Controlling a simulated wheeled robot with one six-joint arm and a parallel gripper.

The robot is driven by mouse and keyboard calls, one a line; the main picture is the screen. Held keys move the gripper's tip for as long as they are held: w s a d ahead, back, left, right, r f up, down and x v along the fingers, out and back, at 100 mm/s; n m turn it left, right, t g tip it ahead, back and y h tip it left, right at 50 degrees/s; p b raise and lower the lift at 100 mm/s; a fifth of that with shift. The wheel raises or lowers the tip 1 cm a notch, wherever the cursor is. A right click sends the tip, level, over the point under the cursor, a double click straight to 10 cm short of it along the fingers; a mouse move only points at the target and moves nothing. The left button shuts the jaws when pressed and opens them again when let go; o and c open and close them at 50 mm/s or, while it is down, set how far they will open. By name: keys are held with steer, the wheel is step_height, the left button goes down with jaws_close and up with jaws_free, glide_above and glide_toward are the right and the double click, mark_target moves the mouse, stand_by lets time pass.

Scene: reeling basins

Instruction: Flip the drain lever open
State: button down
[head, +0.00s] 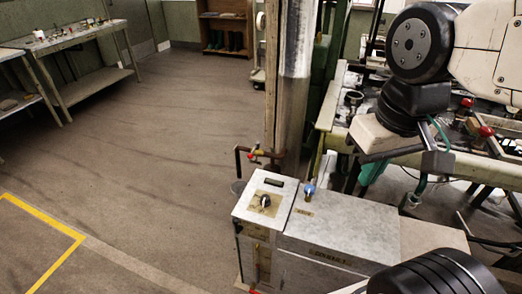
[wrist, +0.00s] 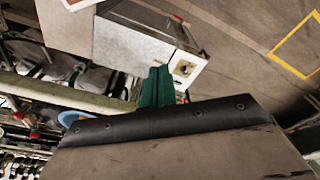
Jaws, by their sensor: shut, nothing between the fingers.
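My gripper (head: 368,176) hangs from the arm right of centre in the head view, with its green fingers pointing down. In the wrist view its green fingers (wrist: 157,86) are together with nothing between them. A red-handled valve (head: 254,152) sits on a pipe behind the grey cabinet (head: 342,232), left of my gripper and apart from it. Another small red part (head: 252,291) shows low at the cabinet's front, cut by the picture edge. I cannot tell which is the drain lever. The cabinet also shows ahead of the fingers in the wrist view (wrist: 130,42).
The cabinet top carries a dark knob (head: 265,201) and a blue-handled valve (head: 309,189). A tall metal column (head: 294,70) rises behind it. Cluttered machinery with red knobs (head: 486,131) stands at right. A workbench (head: 85,35) is far left; the floor between is clear.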

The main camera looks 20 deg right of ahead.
steer(key=w+a+m+y, duration=0.2)
steer(key=w+m, duration=0.2)
steer(key=w, duration=0.9)
steer(key=w+a+m+y, duration=0.2)
steer(key=w+m, duration=0.2)
steer(key=w, duration=1)
steer(key=w+d+f+m+t+y, duration=0.1)
steer(key=w+f+m, duration=0.3)
steer(key=w+f, duration=0.3)
steer(key=w+d+f+m+y, duration=0.1)
steer(key=w+f+m, duration=0.25)
steer(key=w, duration=0.65)
steer(key=w+d+f+m, duration=0.1)
steer(key=w+f+m, duration=0.2)
steer(key=w+f, duration=0.4)
steer(key=m+t, duration=0.2)
steer(key=m, duration=0.5)
glide_toward(254, 150)
steer(key=s+d+r, duration=0.2)
steer(key=s, duration=0.1)
steer(key=shift+a+f, duration=0.1)
steer(key=shift+f, duration=0.15)
steer(key=x, duration=1)
steer(key=shift+a+r, duration=0.15)
